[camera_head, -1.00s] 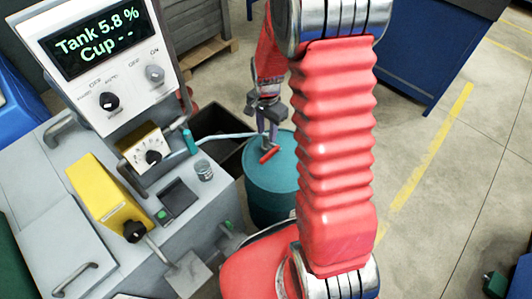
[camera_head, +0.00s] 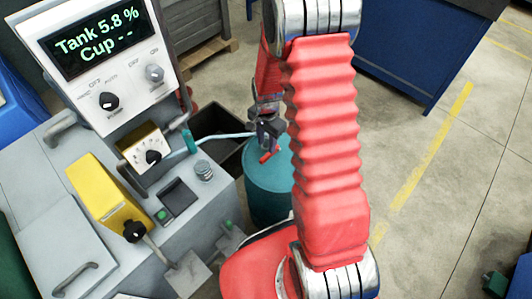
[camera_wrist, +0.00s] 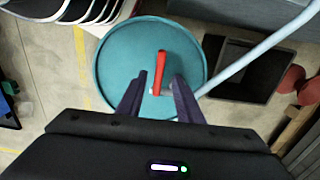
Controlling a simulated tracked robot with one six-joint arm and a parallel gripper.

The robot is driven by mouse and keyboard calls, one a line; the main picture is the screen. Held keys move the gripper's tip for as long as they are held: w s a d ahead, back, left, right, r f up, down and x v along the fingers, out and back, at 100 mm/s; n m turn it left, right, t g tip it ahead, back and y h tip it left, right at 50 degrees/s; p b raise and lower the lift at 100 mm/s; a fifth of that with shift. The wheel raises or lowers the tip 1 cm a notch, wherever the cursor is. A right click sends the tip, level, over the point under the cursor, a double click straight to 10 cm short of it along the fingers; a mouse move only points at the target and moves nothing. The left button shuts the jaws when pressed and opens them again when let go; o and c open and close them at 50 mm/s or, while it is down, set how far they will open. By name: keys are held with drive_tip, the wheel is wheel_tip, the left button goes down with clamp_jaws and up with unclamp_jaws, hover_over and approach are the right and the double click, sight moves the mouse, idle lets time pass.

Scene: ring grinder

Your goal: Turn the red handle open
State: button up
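The red handle (camera_head: 265,157) is over the teal drum (camera_head: 268,196), next to a pale blue pipe (camera_head: 232,136). In the head view my gripper (camera_head: 267,140) is just above the handle and hides part of it. In the wrist view the red handle (camera_wrist: 159,72) stands out against the drum's round top (camera_wrist: 118,62). My gripper (camera_wrist: 159,92) is open, with one dark finger to each side of the handle's lower part. Gaps show between handle and fingers. Whether the fingers reach down to the handle's height, I cannot tell.
A grey machine (camera_head: 85,220) with a display panel (camera_head: 95,45) and a yellow box (camera_head: 105,198) stands at the left. A dark open bin (camera_head: 215,130) is behind the pipe. A blue cabinet (camera_head: 410,50) is at the back right.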

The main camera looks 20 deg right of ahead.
sight(267, 156)
drive_tip(key=shift+f, duration=3.5)
drive_tip(key=shift+c, duration=0.2)
clamp_jaws()
